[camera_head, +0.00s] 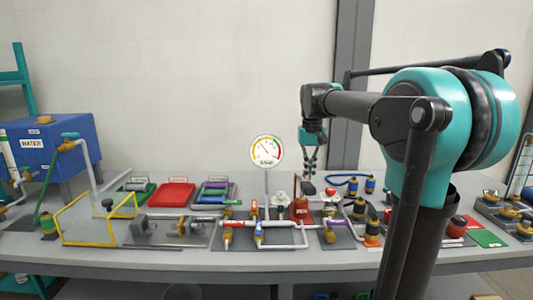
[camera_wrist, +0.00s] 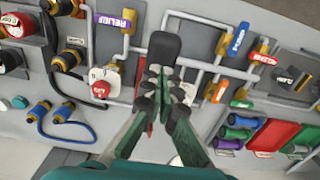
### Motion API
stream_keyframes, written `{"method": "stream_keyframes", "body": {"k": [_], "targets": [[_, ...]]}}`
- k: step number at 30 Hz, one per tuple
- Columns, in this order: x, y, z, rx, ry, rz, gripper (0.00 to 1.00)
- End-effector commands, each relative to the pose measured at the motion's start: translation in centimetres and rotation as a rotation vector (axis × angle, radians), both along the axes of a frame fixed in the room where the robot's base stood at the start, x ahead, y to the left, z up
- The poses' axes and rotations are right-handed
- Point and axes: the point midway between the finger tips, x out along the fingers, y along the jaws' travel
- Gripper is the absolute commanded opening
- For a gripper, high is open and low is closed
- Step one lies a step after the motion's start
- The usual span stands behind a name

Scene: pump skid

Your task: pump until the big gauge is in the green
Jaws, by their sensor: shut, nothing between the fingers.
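The big gauge (camera_head: 266,152) stands on a thin post above the bench in the head view, its white face turned to me. Its rim has coloured bands; the needle seems to point to the upper left, but its reading is too small to tell. A red pump body (camera_head: 299,208) stands on the bench below my gripper (camera_head: 311,172). In the wrist view a black block, perhaps the pump handle (camera_wrist: 164,47), lies just beyond the fingertips. My gripper (camera_wrist: 165,90) is shut and empty, pointing down. Whether it touches the block cannot be told.
Pipes with coloured valve handles, such as the purple relief tag (camera_wrist: 113,21) and blue pump tag (camera_wrist: 237,39), surround the pump. A red tray (camera_head: 172,194), a yellow-framed clear guard (camera_head: 85,220) and a blue water tank (camera_head: 55,145) stand left. Air above the bench is free.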

Motion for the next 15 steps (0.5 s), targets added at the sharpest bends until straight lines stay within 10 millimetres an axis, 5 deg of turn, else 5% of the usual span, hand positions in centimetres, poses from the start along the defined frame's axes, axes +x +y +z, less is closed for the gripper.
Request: {"method": "stream_keyframes", "body": {"k": [15], "targets": [[0.1,0.0,-3.5,0.000,0.000,0.000,0.00]]}}
